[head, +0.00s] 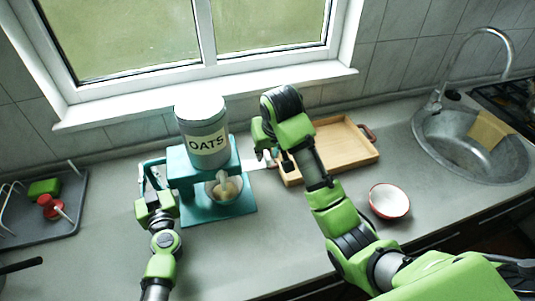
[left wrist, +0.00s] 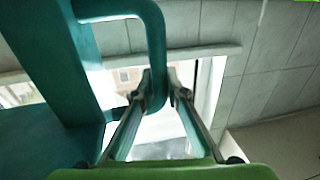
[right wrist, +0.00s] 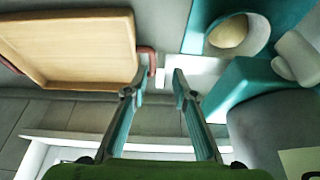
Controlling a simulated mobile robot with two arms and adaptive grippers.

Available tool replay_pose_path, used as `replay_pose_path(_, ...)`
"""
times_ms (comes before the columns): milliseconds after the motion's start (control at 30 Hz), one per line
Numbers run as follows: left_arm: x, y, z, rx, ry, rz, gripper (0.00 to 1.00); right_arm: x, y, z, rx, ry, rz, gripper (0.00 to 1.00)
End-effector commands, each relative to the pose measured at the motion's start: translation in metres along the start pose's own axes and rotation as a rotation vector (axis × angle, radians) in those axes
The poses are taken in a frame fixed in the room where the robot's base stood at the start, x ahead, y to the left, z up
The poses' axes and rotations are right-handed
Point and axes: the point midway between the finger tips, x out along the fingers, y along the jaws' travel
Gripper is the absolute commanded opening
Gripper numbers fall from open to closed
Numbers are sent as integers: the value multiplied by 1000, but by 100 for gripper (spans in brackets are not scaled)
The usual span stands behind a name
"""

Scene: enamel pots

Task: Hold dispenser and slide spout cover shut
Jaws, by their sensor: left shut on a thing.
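The teal dispenser (head: 205,213) stands on the counter with a white OATS canister (head: 205,130) on top. A pale flat spout cover (head: 259,164) sticks out from its right side; it also shows in the right wrist view (right wrist: 203,72). A bowl with pale contents (head: 228,187) sits under the spout. My left gripper (left wrist: 158,90) is shut on the teal side handle (left wrist: 153,35) at the dispenser's left. My right gripper (right wrist: 160,78) is open, its fingertips close to the cover's outer end. Whether they touch it I cannot tell.
A wooden tray (head: 345,160) with dark red handles lies just right of the dispenser, close to my right gripper. A red-rimmed white bowl (head: 389,201) is at front right, near my right arm. A sink (head: 440,135) is far right, a dish rack (head: 75,205) far left.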

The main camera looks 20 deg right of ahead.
Motion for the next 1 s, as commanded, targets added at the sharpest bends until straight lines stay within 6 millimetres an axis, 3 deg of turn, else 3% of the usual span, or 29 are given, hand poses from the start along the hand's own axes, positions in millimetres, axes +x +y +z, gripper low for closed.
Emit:
replay_pose_path(133,0,0,0,0,-1,1,0,10,0,0,0,0,0,25)
replay_pose_path(433,0,0,0,0,-1,1,0,12,0,0,0,0,0,25)
replay_pose_path(533,0,0,0,0,-1,1,0,12,0,0,0,1,0,0)
replay_pose_path(767,0,0,0,0,-1,1,0,12,-2,0,0,0,-1,0)
replay_pose_path(1000,0,1,0,0,-1,2,0,12,-37,0,-2,-1,-5,0)
